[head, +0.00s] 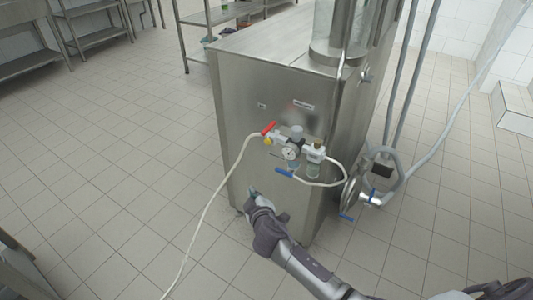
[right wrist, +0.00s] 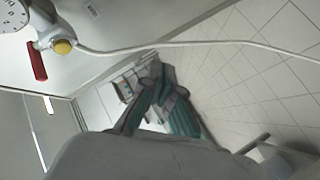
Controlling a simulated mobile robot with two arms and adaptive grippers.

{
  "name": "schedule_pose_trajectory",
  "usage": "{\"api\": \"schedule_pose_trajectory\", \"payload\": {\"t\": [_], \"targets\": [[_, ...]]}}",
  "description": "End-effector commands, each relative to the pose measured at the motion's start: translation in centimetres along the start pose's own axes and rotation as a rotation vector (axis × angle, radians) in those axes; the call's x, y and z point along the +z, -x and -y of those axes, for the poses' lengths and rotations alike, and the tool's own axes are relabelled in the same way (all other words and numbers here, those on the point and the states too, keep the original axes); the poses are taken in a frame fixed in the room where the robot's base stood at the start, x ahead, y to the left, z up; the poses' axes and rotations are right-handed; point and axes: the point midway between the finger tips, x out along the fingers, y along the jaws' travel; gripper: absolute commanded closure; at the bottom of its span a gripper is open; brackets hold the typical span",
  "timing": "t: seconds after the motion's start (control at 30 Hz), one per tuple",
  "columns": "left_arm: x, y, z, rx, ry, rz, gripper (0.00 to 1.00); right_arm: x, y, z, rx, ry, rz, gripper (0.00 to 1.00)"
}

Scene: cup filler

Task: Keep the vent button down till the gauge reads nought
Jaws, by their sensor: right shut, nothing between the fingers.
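The gauge (head: 290,153) is a small round white dial on the front of the steel machine; its reading is too small to tell. In the right wrist view the gauge (right wrist: 10,14) is cut off at the top left corner. A yellow button (head: 267,141), likely the vent button, sits left of the gauge under a red lever; it also shows in the right wrist view (right wrist: 62,46). My right gripper (head: 253,195) is shut and empty, below the button and apart from it. In the wrist view its fingers (right wrist: 152,82) are together. My left gripper is out of view.
The red lever (head: 269,128) and a blue lever (head: 285,172) stick out near the gauge. A white hose (head: 213,190) hangs from the fittings to the floor on the left. The steel machine (head: 245,100) fills the middle; tiled floor (head: 110,160) is open to the left.

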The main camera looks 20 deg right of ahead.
Motion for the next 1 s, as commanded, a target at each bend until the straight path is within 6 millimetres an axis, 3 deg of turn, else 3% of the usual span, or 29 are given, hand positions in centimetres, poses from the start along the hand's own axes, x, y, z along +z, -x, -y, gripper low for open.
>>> {"api": "schedule_pose_trajectory", "payload": {"t": [0.1,0.3,0.73,1.0], "targets": [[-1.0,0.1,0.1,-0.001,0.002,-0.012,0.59,-4.2,-0.1,-3.1,0.104,0.015,-0.091,1.0],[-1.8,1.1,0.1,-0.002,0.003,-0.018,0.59,-7.6,0.7,-5.9,0.186,0.023,-0.156,1.0],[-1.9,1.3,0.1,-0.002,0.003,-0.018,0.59,-7.8,0.7,-6.3,0.192,0.024,-0.16,1.0],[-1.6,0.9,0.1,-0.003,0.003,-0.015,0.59,-6.7,-1.1,-8.1,0.194,0.026,-0.158,1.0]]}}
